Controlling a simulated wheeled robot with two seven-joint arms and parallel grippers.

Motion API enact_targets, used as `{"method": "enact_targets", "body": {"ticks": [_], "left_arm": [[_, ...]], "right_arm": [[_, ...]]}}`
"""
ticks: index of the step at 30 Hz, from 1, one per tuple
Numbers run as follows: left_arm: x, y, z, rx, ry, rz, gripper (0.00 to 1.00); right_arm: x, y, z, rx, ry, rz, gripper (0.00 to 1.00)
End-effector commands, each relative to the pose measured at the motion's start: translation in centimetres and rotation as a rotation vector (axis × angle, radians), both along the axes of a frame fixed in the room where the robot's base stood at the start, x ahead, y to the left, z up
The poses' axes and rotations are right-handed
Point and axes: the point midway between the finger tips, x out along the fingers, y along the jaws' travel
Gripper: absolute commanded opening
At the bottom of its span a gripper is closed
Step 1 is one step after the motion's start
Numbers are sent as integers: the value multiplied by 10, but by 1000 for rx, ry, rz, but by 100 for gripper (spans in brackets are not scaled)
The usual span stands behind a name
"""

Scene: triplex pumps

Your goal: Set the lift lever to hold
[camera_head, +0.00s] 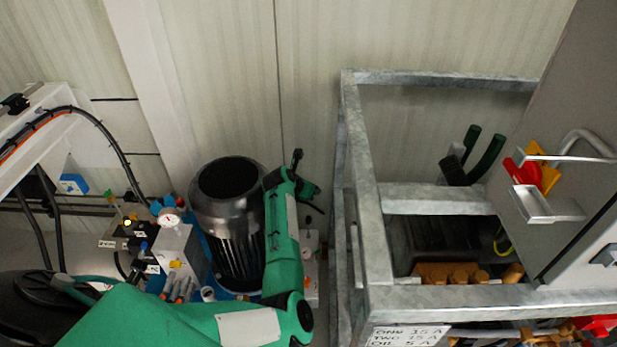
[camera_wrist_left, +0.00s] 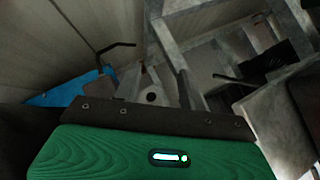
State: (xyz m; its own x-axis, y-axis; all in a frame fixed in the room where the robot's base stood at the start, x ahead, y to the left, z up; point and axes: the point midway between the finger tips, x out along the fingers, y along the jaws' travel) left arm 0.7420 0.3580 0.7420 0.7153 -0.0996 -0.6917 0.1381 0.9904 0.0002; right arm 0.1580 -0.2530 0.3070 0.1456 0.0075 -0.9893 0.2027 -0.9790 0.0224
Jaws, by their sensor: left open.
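I cannot clearly pick out the lift lever or its hold mark in either view. My left gripper (camera_head: 309,183) is open and empty, its dark hooked fingers apart in front of the pale wall, right of the black motor. In the head view, a pale panel (camera_head: 311,244) with small orange parts shows just right of my green forearm, partly hidden. My right gripper is not in view.
A ribbed black motor (camera_head: 229,210) stands close left of my forearm. A valve block (camera_head: 175,253) with a gauge is further left. A galvanized frame (camera_head: 368,220) stands close on the right. A grey cabinet (camera_head: 565,130) carries a red handle (camera_head: 522,172) on yellow.

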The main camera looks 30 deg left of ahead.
Motion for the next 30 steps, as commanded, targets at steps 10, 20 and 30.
{"method": "enact_targets", "body": {"ticks": [10, 20, 30], "left_arm": [[0, 0, 38, -1, 0, 1, 41], [0, 1, 39, -1, 0, 1, 41], [0, 0, 39, -1, 1, 1, 41]], "right_arm": [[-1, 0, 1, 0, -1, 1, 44], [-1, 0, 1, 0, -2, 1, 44], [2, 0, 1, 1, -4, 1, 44]]}}
